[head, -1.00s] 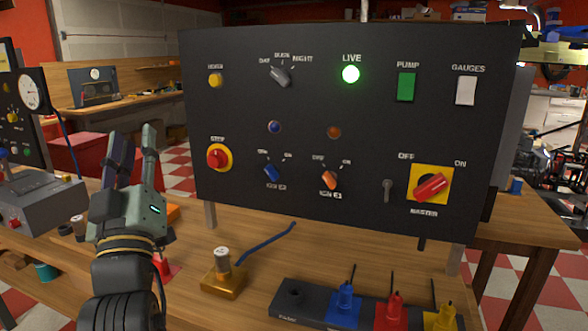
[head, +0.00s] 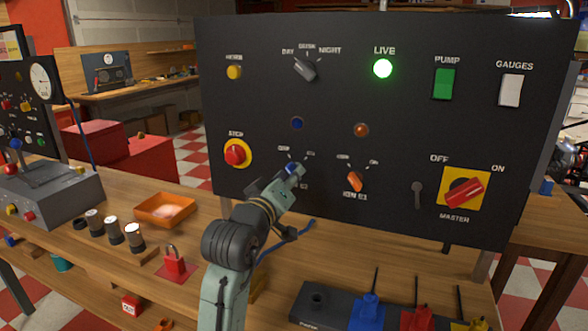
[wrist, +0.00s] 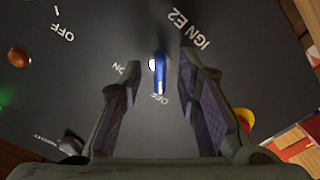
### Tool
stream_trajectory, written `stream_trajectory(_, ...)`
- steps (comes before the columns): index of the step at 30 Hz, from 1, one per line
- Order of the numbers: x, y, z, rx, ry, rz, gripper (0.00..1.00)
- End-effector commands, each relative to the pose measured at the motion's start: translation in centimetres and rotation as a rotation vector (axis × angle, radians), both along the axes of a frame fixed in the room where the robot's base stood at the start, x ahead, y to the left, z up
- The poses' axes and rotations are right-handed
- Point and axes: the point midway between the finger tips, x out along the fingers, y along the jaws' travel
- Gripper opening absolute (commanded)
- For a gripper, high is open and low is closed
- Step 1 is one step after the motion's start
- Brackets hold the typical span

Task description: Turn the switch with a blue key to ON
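The blue key switch (head: 293,168) is on the lower middle of the black panel (head: 330,100), partly hidden by my gripper in the head view. In the wrist view the blue key (wrist: 162,75) is seen end-on between the fingers, below the IGN E2 label. One end of it lines up with the OFF mark; the ON mark is off to its left. My gripper (wrist: 160,70) is open, one finger on each side of the key, with visible gaps to both. It also shows at the panel in the head view (head: 286,176).
An orange switch (head: 355,181) sits just right, with a small key-like lever (head: 417,195) and the red master switch (head: 464,192) beyond. The red stop button (head: 235,155) is to the left. The green LIVE lamp (head: 383,68) is lit. A colored connector row (head: 366,310) stands below.

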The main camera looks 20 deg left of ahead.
Motion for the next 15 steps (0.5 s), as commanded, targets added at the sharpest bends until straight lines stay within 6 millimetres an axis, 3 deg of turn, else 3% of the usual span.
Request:
stream_trajectory(6,2.2,-0.1,0.1,0.000,0.000,0.000,0.30)
stream_trajectory(15,2.5,-0.1,0.0,0.000,-0.001,0.000,0.30)
